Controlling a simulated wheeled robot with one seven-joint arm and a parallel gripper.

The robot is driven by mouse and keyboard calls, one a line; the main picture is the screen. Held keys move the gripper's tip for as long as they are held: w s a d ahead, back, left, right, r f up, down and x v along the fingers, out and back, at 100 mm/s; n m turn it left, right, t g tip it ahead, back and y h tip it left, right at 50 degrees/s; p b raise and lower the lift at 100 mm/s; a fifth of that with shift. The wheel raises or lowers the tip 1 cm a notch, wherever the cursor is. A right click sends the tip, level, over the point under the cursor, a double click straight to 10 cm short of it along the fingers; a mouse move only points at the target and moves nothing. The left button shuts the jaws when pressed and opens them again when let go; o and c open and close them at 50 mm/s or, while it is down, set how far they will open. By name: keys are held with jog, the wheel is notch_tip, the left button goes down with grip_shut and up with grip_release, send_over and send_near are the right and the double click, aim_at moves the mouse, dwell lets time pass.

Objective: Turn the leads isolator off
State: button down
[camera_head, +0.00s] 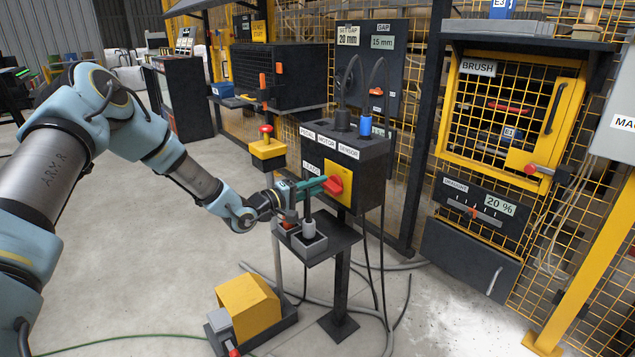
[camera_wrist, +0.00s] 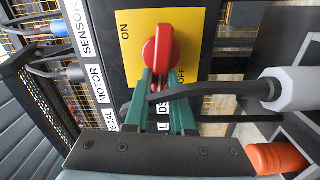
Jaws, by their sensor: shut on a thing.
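The leads isolator is a red knob (camera_head: 334,184) on a yellow plate (camera_head: 346,172) on the front of a dark control box. In the wrist view the red knob (camera_wrist: 158,48) stands between the words ON and OFF on the yellow plate (camera_wrist: 194,28). My gripper (camera_head: 320,186) reaches it from the left, and its green fingers (camera_wrist: 158,76) are shut on the knob's near end. The fingers partly hide the LEADS label. I cannot tell exactly which word the knob points to.
A dark cable (camera_wrist: 215,88) crosses by my fingers to a grey plug (camera_wrist: 292,88); contact is unclear. An orange plug (camera_wrist: 276,158) is beside it. Plug holders (camera_head: 308,243) stand just below my gripper. A yellow-topped pedal (camera_head: 248,305) and loose cables lie on the floor.

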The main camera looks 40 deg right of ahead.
jog(key=shift+f+n, duration=0.1)
jog(key=shift+n, duration=0.5)
jog(key=c, duration=0.8)
grip_release()
jog(key=shift+o, duration=0.2)
jog(key=shift+a, duration=0.1)
jog(key=a, duration=1)
jog(key=shift+w+a, duration=0.3)
jog(key=shift+w, duration=0.1)
